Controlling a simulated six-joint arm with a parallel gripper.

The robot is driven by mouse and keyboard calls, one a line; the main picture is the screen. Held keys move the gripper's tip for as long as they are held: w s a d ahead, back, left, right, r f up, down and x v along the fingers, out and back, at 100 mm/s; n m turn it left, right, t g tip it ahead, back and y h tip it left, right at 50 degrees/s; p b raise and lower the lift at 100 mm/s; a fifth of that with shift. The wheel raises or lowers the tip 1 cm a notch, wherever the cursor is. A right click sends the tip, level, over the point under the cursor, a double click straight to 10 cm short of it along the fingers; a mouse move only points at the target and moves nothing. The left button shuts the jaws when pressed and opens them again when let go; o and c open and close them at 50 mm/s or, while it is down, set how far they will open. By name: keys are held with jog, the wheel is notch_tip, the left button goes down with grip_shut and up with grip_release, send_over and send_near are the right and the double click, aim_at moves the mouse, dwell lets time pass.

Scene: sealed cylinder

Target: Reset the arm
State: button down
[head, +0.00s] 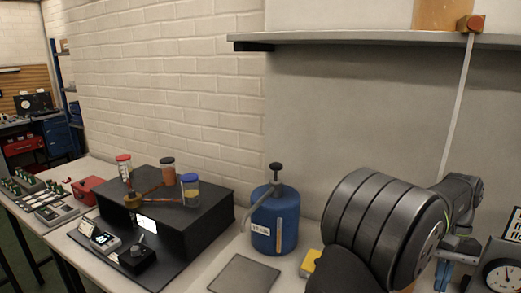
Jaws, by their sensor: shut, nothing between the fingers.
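My arm fills the right side of the head view, with a large grey ribbed link in front and a smaller dark wrist part behind it. I cannot make out my gripper's fingers; they are hidden behind the link or too small to tell. A blue cylinder (274,225) with a black pump-like top and a grey spout stands upright on the bench, left of my arm and apart from it in the picture.
A black stepped unit (195,225) with several small jars stands left of the cylinder. A flat grey plate (243,274) and a yellow item (309,262) lie in front. A round gauge (502,278) is at far right. A shelf (360,38) overhangs the back wall.

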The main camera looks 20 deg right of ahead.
jog(key=s, duration=0.7)
jog(key=shift+d, duration=0.15)
jog(key=c, duration=2.1)
grip_release()
jog(key=o, duration=0.7)
jog(key=shift+c, duration=0.2)
jog(key=w+a+r+n+t+h, duration=0.2)
jog(key=w+a+r+n+t, duration=0.1)
jog(key=w+a+r+n, duration=0.65)
jog(key=shift+m, duration=0.55)
jog(key=f, duration=0.6)
jog(key=a+f, duration=0.1)
jog(key=f, duration=1.2)
jog(key=shift+w+a, duration=0.25)
jog(key=shift+a, duration=0.15)
jog(key=shift+c, duration=0.3)
grip_shut()
